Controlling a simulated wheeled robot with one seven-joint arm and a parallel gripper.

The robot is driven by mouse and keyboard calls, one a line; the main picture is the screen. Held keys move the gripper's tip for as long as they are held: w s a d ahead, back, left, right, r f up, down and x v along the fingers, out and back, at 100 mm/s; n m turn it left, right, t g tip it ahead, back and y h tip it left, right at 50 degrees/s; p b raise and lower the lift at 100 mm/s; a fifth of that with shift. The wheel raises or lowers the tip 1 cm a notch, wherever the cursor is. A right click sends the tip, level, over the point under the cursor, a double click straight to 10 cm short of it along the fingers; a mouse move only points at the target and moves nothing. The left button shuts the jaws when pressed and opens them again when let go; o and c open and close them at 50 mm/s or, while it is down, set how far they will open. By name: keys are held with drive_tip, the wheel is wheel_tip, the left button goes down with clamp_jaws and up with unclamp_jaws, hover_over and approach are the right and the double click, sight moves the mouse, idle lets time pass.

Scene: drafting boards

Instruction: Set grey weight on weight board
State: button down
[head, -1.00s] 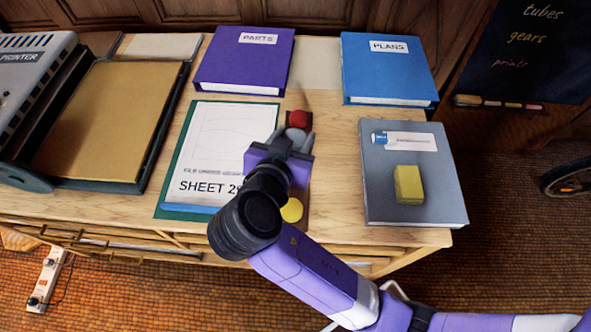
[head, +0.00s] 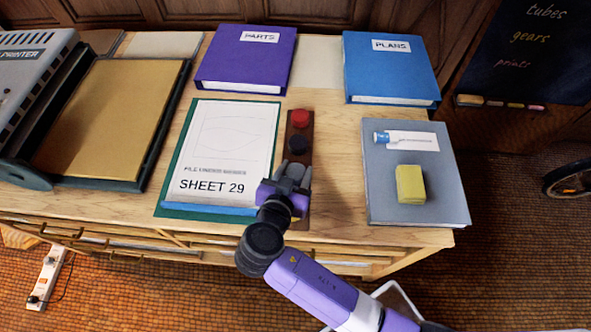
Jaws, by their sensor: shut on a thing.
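The weight board (head: 304,160) is a narrow brown strip on the desk, just right of the drawing sheet. A red weight (head: 300,118) stands at its far end, with a dark weight (head: 298,143) in front of it. A yellow weight (head: 297,218) near its front end is mostly hidden by my arm. My gripper (head: 293,172) is over the board between the dark and yellow weights, shut on the grey weight (head: 294,171), of which little shows between the fingers. I cannot tell whether the grey weight touches the board.
A green-backed sheet marked SHEET 29 (head: 228,140) lies left of the board. A grey folder (head: 432,215) with a yellow block (head: 410,183) lies right. Purple PARTS (head: 245,65) and blue PLANS (head: 390,75) binders lie behind. Bare wood (head: 338,165) separates board and grey folder.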

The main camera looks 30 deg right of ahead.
drive_tip(key=shift+f, duration=0.15)
drive_tip(key=c, duration=0.7)
unclamp_jaws()
drive_tip(key=shift+r, duration=0.25)
drive_tip(key=v, duration=1.2)
drive_tip(key=shift+f+b, duration=0.15)
drive_tip(key=shift+b, duration=0.2)
